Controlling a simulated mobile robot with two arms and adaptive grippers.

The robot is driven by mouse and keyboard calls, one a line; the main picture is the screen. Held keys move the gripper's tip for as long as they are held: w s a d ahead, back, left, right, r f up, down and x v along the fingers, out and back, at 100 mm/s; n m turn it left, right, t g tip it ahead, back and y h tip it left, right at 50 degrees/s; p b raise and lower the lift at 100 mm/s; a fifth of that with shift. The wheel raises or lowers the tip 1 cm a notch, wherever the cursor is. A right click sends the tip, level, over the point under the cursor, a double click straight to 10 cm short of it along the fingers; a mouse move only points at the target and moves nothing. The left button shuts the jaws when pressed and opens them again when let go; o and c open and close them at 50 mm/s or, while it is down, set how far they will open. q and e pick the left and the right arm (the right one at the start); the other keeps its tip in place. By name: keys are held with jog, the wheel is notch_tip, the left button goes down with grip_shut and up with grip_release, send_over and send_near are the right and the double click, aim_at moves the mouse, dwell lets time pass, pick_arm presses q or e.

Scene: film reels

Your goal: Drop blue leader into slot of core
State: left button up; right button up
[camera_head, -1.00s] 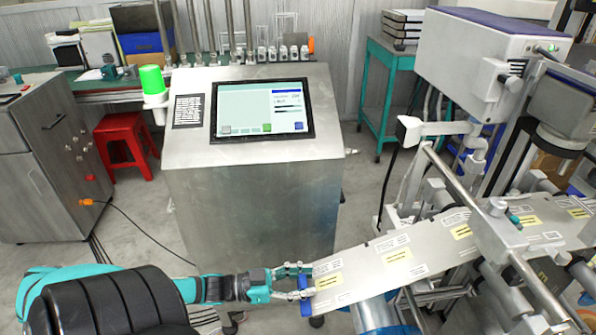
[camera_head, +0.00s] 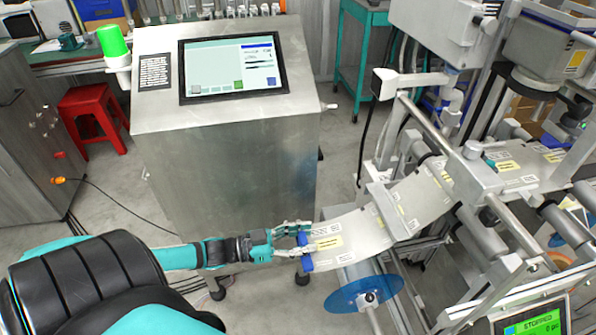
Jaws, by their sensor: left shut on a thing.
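The blue leader (camera_head: 307,264) is the blue strip across the left end of the grey label web (camera_head: 360,236). My left gripper (camera_head: 304,241) is shut on this end, with its fingers pointing right. The leader sits above and left of a translucent blue reel disc (camera_head: 345,293) with a grey hub (camera_head: 369,298). The leader is apart from the hub in the picture. The web covers part of the area behind the disc, and I cannot make out the slot of the core. My right gripper is not in view.
A steel cabinet (camera_head: 225,170) with a touchscreen (camera_head: 232,68) stands behind my left gripper. The machine frame with metal rollers (camera_head: 421,125) fills the right side. A small display (camera_head: 535,322) reads STOPPED. A red stool (camera_head: 92,116) stands at the left. Bare floor lies between cabinet and machine.

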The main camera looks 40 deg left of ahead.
pick_arm(q)
jog(key=shift+w+d+f+b, duration=0.35)
jog(key=shift+w+d, duration=0.1)
jog(key=shift+w, duration=0.15)
jog(key=shift+w+d+f+b, duration=0.2)
jog(key=shift+w+d+b, duration=0.15)
jog(key=shift+w+d, duration=0.15)
jog(key=shift+w+d+f+b, duration=0.2)
jog(key=shift+w+d+b, duration=0.15)
jog(key=shift+w, duration=0.25)
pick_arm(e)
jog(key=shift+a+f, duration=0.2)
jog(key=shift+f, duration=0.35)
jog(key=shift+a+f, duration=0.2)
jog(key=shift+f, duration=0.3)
